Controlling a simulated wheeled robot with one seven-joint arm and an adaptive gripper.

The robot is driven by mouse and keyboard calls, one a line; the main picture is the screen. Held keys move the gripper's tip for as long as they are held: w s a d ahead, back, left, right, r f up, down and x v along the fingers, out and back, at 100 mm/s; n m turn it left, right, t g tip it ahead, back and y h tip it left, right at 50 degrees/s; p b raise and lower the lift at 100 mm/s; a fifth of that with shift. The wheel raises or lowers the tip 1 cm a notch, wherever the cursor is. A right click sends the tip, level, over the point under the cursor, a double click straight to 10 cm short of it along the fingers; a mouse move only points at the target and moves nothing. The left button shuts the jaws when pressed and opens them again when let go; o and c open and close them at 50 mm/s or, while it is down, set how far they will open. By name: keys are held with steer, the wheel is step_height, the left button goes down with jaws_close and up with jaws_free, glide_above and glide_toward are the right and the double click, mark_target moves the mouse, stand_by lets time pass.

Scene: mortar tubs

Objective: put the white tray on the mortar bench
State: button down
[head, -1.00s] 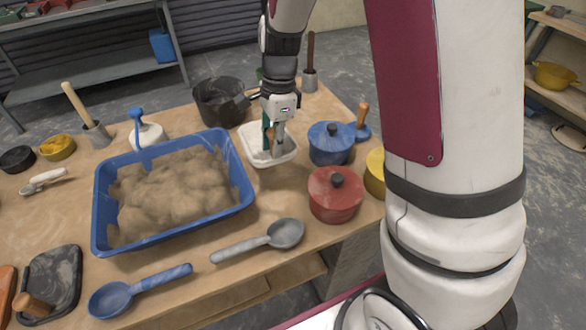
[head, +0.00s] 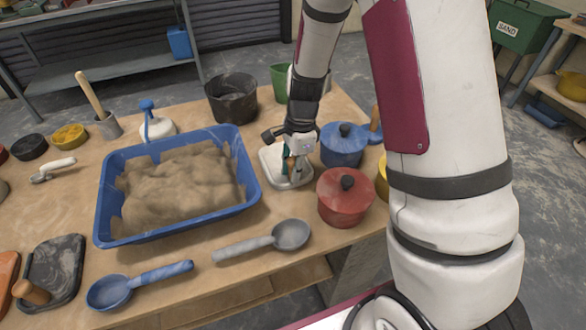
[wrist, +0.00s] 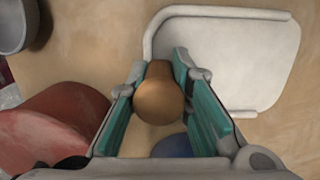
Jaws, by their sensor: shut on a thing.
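The white tray (head: 273,172) is over the wooden bench top (head: 205,254), between the blue tub of mortar and the lidded pots. It has a rounded rim and a wooden handle. It also shows at the upper right of the wrist view (wrist: 240,60). My gripper (head: 291,166) points down over the tray. In the wrist view its green-padded fingers (wrist: 158,72) are shut on the wooden handle (wrist: 160,98). The arm and fingers hide part of the tray. I cannot tell whether its underside touches the bench.
The blue tub (head: 252,180) is close on the left. A blue pot (head: 342,153) and a red pot (head: 338,208) are close on the right. A grey ladle (head: 290,236) lies in front, and a black bucket (head: 232,103) stands behind. Bare wood lies between tray and ladle.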

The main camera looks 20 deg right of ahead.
steer(key=c, duration=1.4)
jaws_free()
steer(key=shift+c, duration=0.2)
